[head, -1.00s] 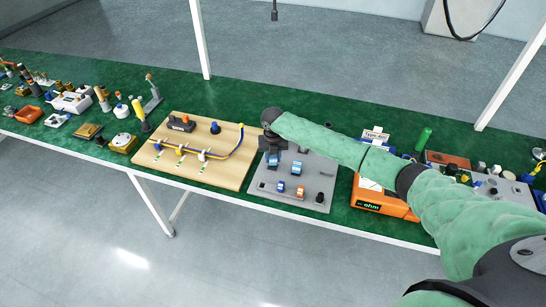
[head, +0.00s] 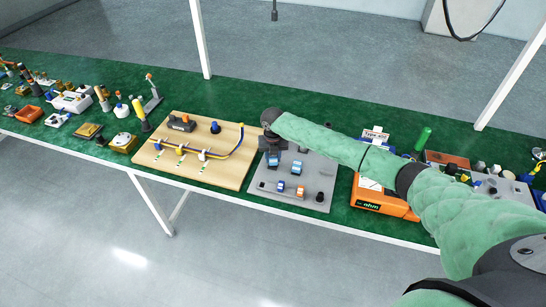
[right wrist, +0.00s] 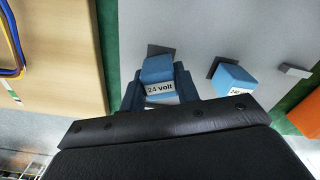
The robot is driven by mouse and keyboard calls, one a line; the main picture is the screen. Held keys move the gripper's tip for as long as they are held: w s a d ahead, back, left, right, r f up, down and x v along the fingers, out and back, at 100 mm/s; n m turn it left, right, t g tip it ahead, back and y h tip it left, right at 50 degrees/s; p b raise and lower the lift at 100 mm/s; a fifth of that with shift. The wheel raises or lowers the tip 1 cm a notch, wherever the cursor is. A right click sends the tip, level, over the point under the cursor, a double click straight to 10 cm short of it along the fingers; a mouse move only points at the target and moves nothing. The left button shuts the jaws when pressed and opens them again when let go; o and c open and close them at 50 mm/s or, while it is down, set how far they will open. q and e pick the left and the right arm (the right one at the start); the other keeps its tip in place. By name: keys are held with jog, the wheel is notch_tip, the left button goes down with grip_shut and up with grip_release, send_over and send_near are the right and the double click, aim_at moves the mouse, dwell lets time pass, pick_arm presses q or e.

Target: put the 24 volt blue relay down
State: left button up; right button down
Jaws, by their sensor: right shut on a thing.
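The 24 volt blue relay (right wrist: 157,70) is between the fingers of my right gripper (right wrist: 160,88) in the right wrist view, with its "24 volt" label facing the camera. It lies over the grey panel (right wrist: 210,22), beside a dark square patch (right wrist: 160,49). I cannot tell whether its base touches the panel. In the head view my right gripper (head: 272,153) is at the panel's upper left, partly hidden by my arm, with blue (head: 274,161) showing just below it. My left gripper is not in view.
A second blue relay (right wrist: 234,80) stands on the panel to the right, its label partly readable. Small blue and orange parts (head: 299,191) sit lower on the panel. A wooden board (head: 200,148) with cables is left, an orange meter (head: 384,204) right.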

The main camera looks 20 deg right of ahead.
jog(key=shift+f+b, duration=0.3)
jog(key=shift+f, duration=0.3)
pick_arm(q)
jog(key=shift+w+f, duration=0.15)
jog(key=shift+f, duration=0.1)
pick_arm(e)
jog(key=c, duration=0.9)
grip_release()
jog(key=shift+c, duration=0.2)
